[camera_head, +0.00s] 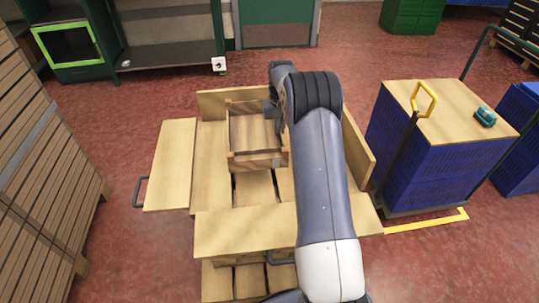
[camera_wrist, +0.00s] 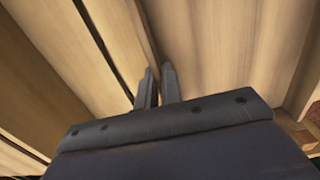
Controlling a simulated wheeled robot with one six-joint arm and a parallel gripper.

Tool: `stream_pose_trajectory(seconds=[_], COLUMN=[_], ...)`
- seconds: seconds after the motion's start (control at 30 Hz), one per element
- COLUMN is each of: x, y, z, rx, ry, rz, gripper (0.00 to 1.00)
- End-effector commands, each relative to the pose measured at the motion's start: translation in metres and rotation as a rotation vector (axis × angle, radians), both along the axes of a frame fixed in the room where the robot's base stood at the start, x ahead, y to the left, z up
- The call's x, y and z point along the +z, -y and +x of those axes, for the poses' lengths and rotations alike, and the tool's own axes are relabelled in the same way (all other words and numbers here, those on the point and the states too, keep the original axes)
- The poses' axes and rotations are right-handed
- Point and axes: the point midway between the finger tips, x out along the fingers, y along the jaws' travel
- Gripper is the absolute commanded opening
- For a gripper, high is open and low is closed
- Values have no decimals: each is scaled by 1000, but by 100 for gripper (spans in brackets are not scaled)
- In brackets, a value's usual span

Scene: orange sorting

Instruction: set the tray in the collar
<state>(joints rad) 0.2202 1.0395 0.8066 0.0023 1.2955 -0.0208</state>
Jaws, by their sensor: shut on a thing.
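The tray (camera_head: 257,161) is a small open wooden box with raised corners. It is within the outline of the wooden collar (camera_head: 240,222), over the slatted pallet. I cannot tell whether it touches the slats. My gripper (camera_wrist: 159,73) is shut on the tray's thin wall (camera_wrist: 137,27) in the wrist view, one finger on each side. In the head view my gripper is at the tray's right side, mostly hidden by my arm. My arm also hides part of the collar's right and front.
A blue crate stack (camera_head: 408,165) with a wooden top stands close at right. Slatted crates (camera_head: 45,150) stand at left. A shelf (camera_head: 165,50) is behind. Red floor lies between.

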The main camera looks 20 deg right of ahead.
Motion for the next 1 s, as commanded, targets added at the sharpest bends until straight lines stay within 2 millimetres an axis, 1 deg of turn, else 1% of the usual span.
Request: stream_pose_trajectory(seconds=[0.17,0.3,0.53,0.7,0.8,1.0], x=[-18,-42,-67,-95,-102,-101], y=[0,0,0,0,0,0], z=[0,0,0,0,0,0], rx=[0,0,0,0,0,0], ry=[-1,-2,-1,-1,0,1], rz=[0,0,0,0,0,0], gripper=[0,0,0,0,0,0])
